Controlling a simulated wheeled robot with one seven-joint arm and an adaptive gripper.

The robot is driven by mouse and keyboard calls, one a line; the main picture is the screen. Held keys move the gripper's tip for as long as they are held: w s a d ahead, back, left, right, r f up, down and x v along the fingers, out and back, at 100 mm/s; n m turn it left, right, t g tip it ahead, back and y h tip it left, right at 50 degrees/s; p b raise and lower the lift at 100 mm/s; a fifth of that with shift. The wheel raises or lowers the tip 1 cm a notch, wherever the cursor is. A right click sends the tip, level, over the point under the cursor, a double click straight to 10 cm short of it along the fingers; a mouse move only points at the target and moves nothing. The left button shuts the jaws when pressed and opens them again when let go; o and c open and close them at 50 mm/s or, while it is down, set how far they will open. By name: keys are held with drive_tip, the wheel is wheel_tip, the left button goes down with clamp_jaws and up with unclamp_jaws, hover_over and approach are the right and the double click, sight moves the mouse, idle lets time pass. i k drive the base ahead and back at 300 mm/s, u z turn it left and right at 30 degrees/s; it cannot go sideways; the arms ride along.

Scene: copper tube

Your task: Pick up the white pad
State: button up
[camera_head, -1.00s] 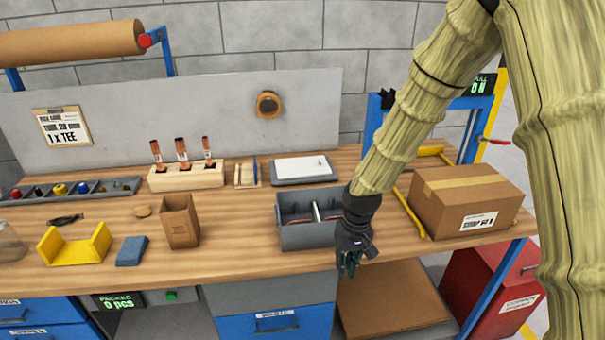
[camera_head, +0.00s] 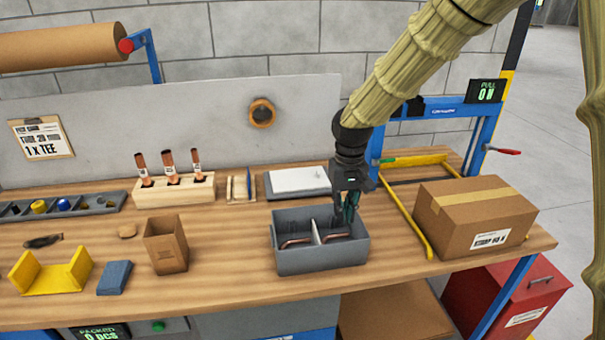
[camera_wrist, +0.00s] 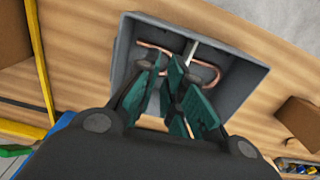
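The white pad (camera_head: 300,180) lies flat on a dark grey board at the back of the bench, behind the grey bin. It is not visible in the wrist view. My gripper (camera_head: 347,215) points down over the right part of the grey bin, to the right of the pad and nearer the front. In the wrist view its teal fingers (camera_wrist: 168,66) look apart, with nothing seen between them, and they cover part of the bin.
The grey bin (camera_head: 322,262) holds bent copper tubes on either side of a pale divider. A cardboard box (camera_head: 472,218) and yellow-railed frame (camera_head: 408,215) stand at the right. A wooden block with copper fittings (camera_head: 175,191) stands left of the pad.

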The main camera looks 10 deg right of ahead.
sight(315, 178)
drive_tip(key=i, duration=1.2)
drive_tip(key=u, duration=0.05)
